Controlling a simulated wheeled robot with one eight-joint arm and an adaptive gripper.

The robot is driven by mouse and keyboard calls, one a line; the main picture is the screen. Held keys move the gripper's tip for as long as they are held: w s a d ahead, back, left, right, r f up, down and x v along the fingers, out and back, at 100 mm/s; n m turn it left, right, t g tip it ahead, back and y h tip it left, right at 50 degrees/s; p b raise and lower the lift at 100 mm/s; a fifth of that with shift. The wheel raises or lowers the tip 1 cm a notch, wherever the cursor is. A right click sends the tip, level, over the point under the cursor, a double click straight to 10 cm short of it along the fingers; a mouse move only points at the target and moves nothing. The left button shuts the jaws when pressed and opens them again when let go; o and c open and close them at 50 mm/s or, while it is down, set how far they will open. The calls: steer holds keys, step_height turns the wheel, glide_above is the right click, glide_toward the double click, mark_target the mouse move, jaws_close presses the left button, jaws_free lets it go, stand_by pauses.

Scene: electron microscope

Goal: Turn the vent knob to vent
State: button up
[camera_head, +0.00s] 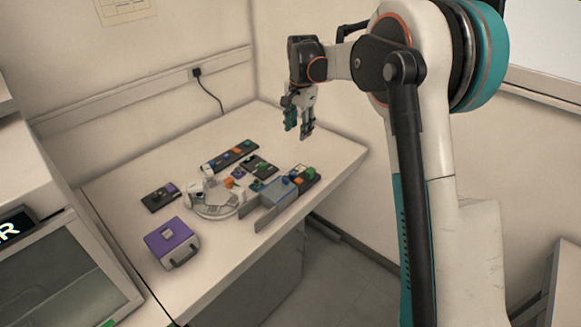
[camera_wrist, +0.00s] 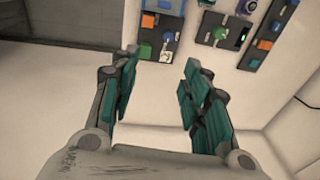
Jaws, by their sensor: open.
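I cannot tell which control is the vent knob; no label is readable. In the wrist view a green knob (camera_wrist: 167,37) sits on a dark panel (camera_wrist: 145,50) that also has blue and orange parts. Another green knob (camera_wrist: 220,32) is on the dark panel to its right. In the head view my gripper (camera_head: 299,128) hangs above the back right part of the white table (camera_head: 335,150), with its fingers pointing down. It is open and empty, apart from every panel. In the wrist view the teal finger pads (camera_wrist: 160,68) stand wide apart below the panels.
A round white device (camera_head: 215,212) stands mid-table, beside a grey tray-like part (camera_head: 262,218) at the front edge. A purple box (camera_head: 172,243) stands front left, with a small dark panel (camera_head: 160,198) behind it. The table's back right corner is clear.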

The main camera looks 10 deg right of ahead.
mark_target(293, 173)
steer(key=w+f+m+b, duration=0.1)
steer(key=w+f, duration=0.1)
steer(key=f, duration=0.5)
steer(key=w+f+g+b, duration=0.1)
steer(key=f, duration=0.7)
steer(key=w+f+m+b, duration=0.1)
steer(key=w+f, duration=0.1)
steer(key=f, duration=0.6)
steer(key=shift+w+a+m, duration=0.25)
steer(key=shift+w+m, duration=0.05)
steer(key=shift+c, duration=0.2)
jaws_close()
